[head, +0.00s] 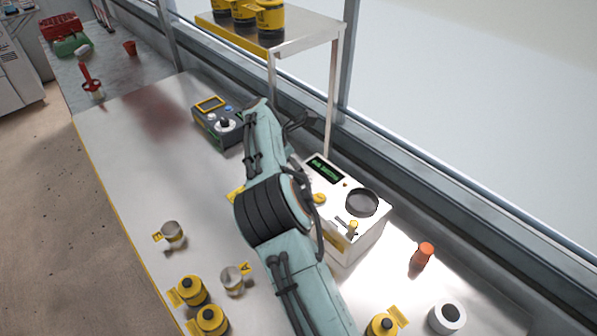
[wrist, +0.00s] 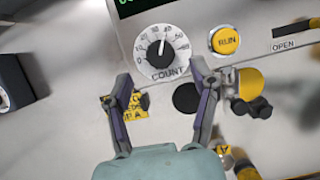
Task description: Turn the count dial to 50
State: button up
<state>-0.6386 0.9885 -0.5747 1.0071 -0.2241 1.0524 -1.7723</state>
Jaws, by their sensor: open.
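The count dial (wrist: 160,50) is in the wrist view, on the front of the white seeder. It has a black knob on a pale numbered disc, and its white pointer points nearly straight up, at about 30 to 40. My gripper (wrist: 161,76) is open and empty, its two fingers apart below the dial, with the COUNT label between the tips. Neither finger visibly touches the knob. In the head view the white seeder (head: 352,240) stands right of my arm, which hides the dial and my gripper.
The yellow RUN button (wrist: 226,41) is close right of the dial. A dark display (wrist: 140,6) is above it. A grey instrument box (head: 215,125) stands beyond my arm.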

jog(key=x, duration=0.4)
jog(key=shift+f, duration=0.1)
jog(key=shift+c, duration=0.3)
grip_shut()
jog(key=shift+w+m+g+h, duration=0.1)
jog(key=shift+m+g+h, duration=0.25)
jog(key=shift+m, duration=1)
jog(key=shift+m+g+h, duration=0.15)
jog(key=shift+m+g, duration=0.4)
jog(key=shift+m, duration=1.2)
